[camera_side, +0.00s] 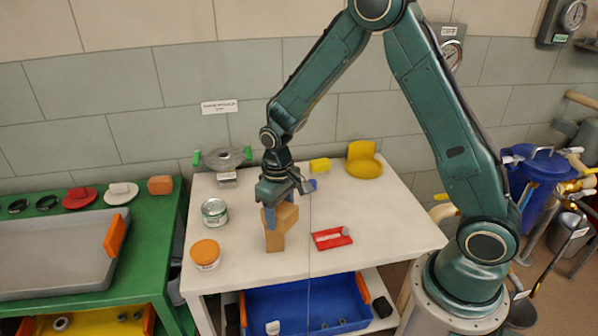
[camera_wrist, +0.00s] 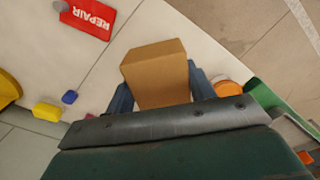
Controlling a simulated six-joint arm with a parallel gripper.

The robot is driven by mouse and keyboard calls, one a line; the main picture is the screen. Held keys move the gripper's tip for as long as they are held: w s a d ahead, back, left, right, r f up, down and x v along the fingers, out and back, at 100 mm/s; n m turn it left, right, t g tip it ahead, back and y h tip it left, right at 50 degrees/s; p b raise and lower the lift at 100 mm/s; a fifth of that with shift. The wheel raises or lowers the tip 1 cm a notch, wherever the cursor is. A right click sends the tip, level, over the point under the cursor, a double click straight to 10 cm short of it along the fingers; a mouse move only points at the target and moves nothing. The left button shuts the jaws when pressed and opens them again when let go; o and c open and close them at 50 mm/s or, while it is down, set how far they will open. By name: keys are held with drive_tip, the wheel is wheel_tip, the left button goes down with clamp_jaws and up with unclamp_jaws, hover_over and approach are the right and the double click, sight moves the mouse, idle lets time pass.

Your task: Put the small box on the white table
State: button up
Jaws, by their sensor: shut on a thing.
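The small box is a plain brown box (camera_side: 275,238), also seen in the wrist view (camera_wrist: 155,75). My gripper (camera_side: 284,208) is shut on it from above, and in the wrist view its two blue fingers (camera_wrist: 160,92) press on opposite sides of the box. The box is at the white table (camera_side: 370,225), over its front middle part. I cannot tell for sure whether its bottom touches the tabletop. The fingers hide part of its sides.
A yellow block (camera_side: 320,165) and yellow dish (camera_side: 364,165) are behind. The right tabletop is clear.

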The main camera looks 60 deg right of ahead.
idle(0.4)
drive_tip(key=w+d+r+m, duration=0.1)
drive_tip(key=d+r+m, duration=0.1)
drive_tip(key=d, duration=0.7)
wheel_tip(320, 180, up, 5)
drive_tip(key=m, duration=0.6)
hover_over(364, 197)
drive_tip(key=shift+r, duration=0.15)
wheel_tip(364, 197, down, 16)
drive_tip(key=shift+r, duration=0.1)
drive_tip(key=shift+f, duration=1.9)
